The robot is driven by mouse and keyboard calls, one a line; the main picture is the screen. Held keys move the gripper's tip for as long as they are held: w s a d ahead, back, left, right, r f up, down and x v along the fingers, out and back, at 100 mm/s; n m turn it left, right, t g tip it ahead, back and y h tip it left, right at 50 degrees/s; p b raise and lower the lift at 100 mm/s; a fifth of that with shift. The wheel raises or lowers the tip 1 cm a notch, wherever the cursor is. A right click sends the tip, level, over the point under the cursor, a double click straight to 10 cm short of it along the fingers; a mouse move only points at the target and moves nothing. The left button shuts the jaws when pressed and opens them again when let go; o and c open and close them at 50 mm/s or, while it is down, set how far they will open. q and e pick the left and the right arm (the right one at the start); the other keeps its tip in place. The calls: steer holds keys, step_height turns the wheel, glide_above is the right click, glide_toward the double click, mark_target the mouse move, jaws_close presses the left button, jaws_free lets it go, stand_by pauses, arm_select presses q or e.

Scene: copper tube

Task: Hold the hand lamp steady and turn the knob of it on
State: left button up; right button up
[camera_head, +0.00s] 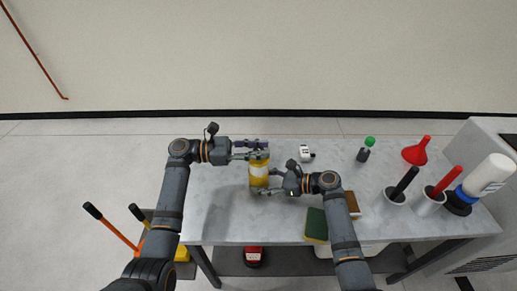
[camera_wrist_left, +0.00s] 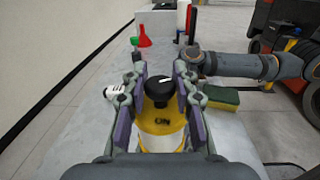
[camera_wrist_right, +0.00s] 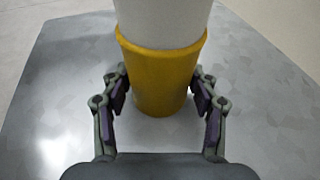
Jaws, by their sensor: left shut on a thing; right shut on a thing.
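The hand lamp (camera_head: 259,170) stands upright on the grey table, yellow with a white middle band. In the left wrist view its yellow top (camera_wrist_left: 158,128) carries an "ON" mark and a black knob (camera_wrist_left: 160,92) with a white pointer line. My left gripper (camera_head: 264,150) is at the lamp's top, its fingers (camera_wrist_left: 157,85) on either side of the knob and shut on it. My right gripper (camera_head: 262,184) is low on the lamp, shut on its yellow lower body (camera_wrist_right: 160,75). The fingertips are partly hidden behind the lamp in the right wrist view.
On the table (camera_head: 215,215) are a small white device (camera_head: 306,154), a green-topped tool (camera_head: 367,148), a red funnel (camera_head: 416,152), a sponge (camera_head: 316,225), handled tools in holders and a white bottle (camera_head: 488,174). The table's left part is clear.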

mark_target(259, 149)
arm_select(q)
steer(key=shift+w+m+g+y, duration=0.1)
steer(key=shift+m+g+y, duration=0.15)
steer(key=shift+m+g, duration=1.15)
steer(key=shift+w+m+g+y, duration=0.2)
steer(key=shift+m+g, duration=0.6)
steer(key=shift+g, duration=1.2)
jaws_close()
steer(key=shift+s+f+m+g+y, duration=0.1)
steer(key=shift+s+m+g+y, duration=0.15)
steer(key=shift+m+g, duration=0.25)
steer(key=shift+g, duration=0.3)
steer(key=o, duration=1)
jaws_free()
steer(key=shift+o, duration=0.2)
step_height(259, 149, up, 10)
steer(key=shift+r, duration=0.1)
